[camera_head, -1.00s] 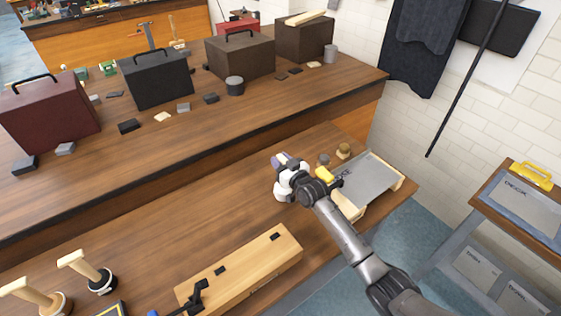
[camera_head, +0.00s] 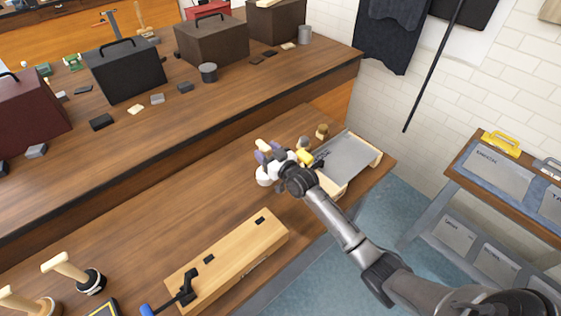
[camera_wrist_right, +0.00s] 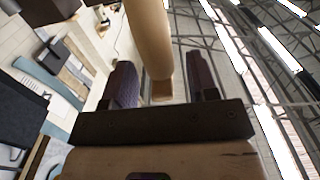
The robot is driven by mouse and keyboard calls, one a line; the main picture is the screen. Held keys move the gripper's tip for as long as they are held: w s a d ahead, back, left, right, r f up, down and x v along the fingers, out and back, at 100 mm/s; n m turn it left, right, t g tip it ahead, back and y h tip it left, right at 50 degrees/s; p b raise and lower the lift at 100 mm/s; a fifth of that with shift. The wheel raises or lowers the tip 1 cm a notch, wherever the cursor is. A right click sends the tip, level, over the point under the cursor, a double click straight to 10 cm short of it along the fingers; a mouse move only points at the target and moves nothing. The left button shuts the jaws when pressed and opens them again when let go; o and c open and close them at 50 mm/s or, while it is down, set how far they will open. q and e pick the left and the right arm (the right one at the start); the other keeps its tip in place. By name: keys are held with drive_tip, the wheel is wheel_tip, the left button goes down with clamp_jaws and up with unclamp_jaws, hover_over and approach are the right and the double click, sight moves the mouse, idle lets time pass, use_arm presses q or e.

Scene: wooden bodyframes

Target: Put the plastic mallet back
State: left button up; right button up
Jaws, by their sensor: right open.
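A pale wooden handle (camera_head: 261,157) rises beside a white rounded head (camera_head: 264,177) on the front bench; this looks like the plastic mallet, partly hidden by my gripper. My right gripper (camera_head: 271,152) is open with its purple fingers at the handle. In the right wrist view, the wooden handle (camera_wrist_right: 150,45) shows between the two open fingers of my right gripper (camera_wrist_right: 163,78). I cannot tell whether either finger touches it. My left gripper is not in view.
A grey tray (camera_head: 346,155) with wooden edges lies right of the gripper, a yellow item (camera_head: 304,157) beside it. A long wooden block (camera_head: 228,258) lies in front. Two other mallets stand at lower left, one with a black head (camera_head: 91,283). Bench between is clear.

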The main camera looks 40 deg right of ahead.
drive_tip(key=s+p, duration=0.1)
drive_tip(key=s, duration=0.7)
drive_tip(key=shift+s+a, duration=0.15)
drive_tip(key=shift+s, duration=0.1)
drive_tip(key=shift+f, duration=0.1)
drive_tip(key=s+a+f+g, duration=0.3)
drive_tip(key=s+a, duration=0.3)
drive_tip(key=s, duration=0.5)
drive_tip(key=s+a+f+n+g, duration=0.1)
drive_tip(key=s+a+f+g, duration=0.3)
drive_tip(key=s, duration=0.7)
drive_tip(key=s+a+f+n+g, duration=0.1)
drive_tip(key=s+a+f+g, duration=0.3)
drive_tip(key=s+a+g, duration=0.3)
drive_tip(key=s, duration=0.4)
drive_tip(key=shift+s+a+y, duration=0.35)
drive_tip(key=shift+a+y, duration=0.05)
